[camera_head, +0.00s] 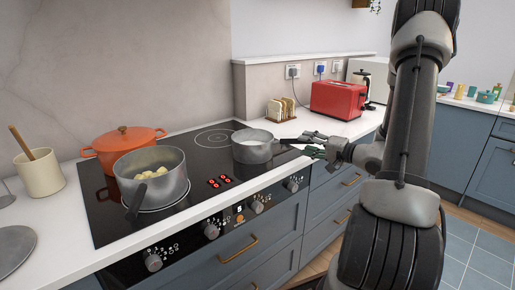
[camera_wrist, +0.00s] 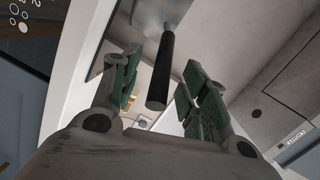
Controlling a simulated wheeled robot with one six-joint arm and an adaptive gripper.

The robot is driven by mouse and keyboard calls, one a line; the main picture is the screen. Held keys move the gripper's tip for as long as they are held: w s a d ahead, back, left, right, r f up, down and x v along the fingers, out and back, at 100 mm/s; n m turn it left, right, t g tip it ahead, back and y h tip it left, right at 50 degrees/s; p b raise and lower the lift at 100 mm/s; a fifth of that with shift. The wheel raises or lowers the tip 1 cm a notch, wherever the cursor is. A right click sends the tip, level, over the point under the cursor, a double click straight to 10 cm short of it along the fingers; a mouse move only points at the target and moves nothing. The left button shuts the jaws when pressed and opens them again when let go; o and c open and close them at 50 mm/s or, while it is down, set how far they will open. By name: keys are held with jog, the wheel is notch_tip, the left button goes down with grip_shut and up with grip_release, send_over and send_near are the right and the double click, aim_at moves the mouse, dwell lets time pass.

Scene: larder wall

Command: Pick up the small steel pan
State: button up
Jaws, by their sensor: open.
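The small steel pan (camera_head: 250,154) stands upright on the right part of the black hob, with pale contents inside. Its black handle (camera_head: 293,141) points right, towards my gripper (camera_head: 316,145). In the wrist view, the black handle (camera_wrist: 164,66) lies between the two green-padded fingers of my gripper (camera_wrist: 156,72), with a visible gap on each side. The jaws are open and hold nothing. Only a little of the pan's body (camera_wrist: 160,12) shows at the top of the wrist view.
A larger steel pan (camera_head: 168,193) with potatoes stands front left on the hob (camera_head: 105,215). An orange lidded pot (camera_head: 112,142) is behind it. A toast rack (camera_head: 281,109) and red toaster (camera_head: 338,100) stand beyond the small pan. A utensil crock (camera_head: 40,177) is far left.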

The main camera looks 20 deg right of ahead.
jog(key=x, duration=0.3)
jog(key=shift+w+a+r, duration=0.1)
jog(key=shift+w+a, duration=0.05)
jog(key=shift+w, duration=0.1)
jog(key=shift+c, duration=0.3)
grip_shut()
